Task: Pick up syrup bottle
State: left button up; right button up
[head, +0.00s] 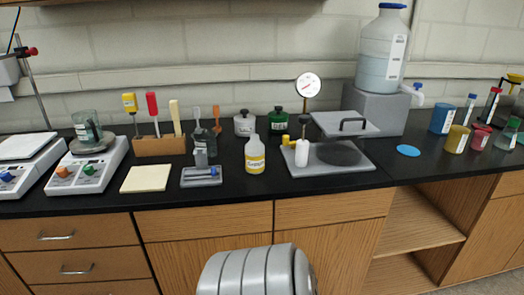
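Neither of my grippers is in view.
A metal press plate (355,168) with a raised lid stands close on the right. A small grey tray (201,180) and a cream pad (146,178) lie on the left. A wooden tool block (160,146) and dark and green canisters (278,120) stand behind.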

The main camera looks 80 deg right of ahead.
aim_at(254, 148)
jog(key=z, duration=2.65)
